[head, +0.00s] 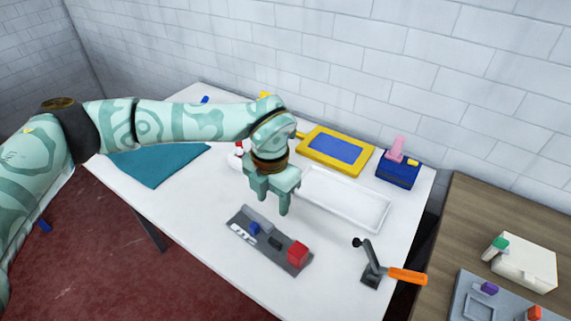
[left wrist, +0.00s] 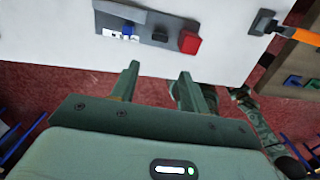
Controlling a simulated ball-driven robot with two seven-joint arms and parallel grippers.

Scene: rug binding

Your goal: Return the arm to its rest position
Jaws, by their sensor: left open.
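My left arm reaches in from the left in the head view, over the white table (head: 190,230). Its gripper (head: 268,205) points down above the middle of the table, behind the grey plate. In the left wrist view the two fingers (left wrist: 158,82) stand apart with nothing between them. The grey plate (head: 274,243) carries a red block (head: 298,253) and a small blue part (head: 254,228); it also shows in the left wrist view (left wrist: 160,36). My right gripper is not seen in the head view.
A white tray (head: 350,212), a yellow-framed blue panel (head: 336,147) and a blue box (head: 397,174) stand behind. A teal cloth (head: 158,165) lies at left. An orange-handled lever (head: 405,276) stands front right. A wooden table (head: 510,228) adjoins at right.

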